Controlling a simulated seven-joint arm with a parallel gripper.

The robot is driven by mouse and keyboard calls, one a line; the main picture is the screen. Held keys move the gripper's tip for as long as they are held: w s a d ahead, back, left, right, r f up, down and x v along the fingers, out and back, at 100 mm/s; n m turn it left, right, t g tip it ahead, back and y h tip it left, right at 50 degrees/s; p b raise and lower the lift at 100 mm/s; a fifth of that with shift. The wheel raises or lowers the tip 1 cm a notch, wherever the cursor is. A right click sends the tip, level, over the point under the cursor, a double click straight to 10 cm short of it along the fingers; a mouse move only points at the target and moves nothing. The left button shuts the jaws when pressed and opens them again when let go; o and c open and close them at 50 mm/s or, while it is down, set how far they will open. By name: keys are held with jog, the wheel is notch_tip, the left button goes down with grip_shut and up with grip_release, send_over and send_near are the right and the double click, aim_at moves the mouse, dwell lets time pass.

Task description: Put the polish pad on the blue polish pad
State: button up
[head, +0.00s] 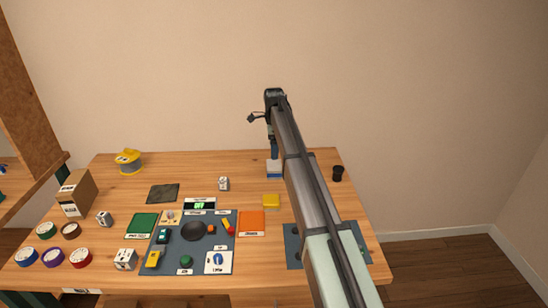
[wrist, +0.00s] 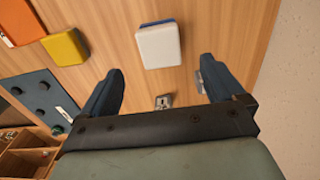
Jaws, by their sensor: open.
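A white pad (wrist: 159,48) lies in the wrist view with a blue edge (wrist: 157,22) showing along its far side, so blue material is under it. I cannot tell whether these are two stacked pads or one two-coloured pad. The white and blue block also shows in the head view (head: 274,170), on the back right of the table. A yellow pad (head: 271,201) lies in front of it, and at the left of the wrist view (wrist: 65,47). My gripper (wrist: 162,70) is open and empty. In the head view it (head: 274,153) is just above the white and blue block.
The wooden table (head: 110,190) carries a grey-blue mat (head: 205,262) with several small items, an orange pad (head: 251,223), a green pad (head: 141,225) and a dark cloth (head: 163,193). A black cup (head: 337,173) stands at the right. My arm hides part of the table's right side.

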jog(key=shift+r, duration=2.05)
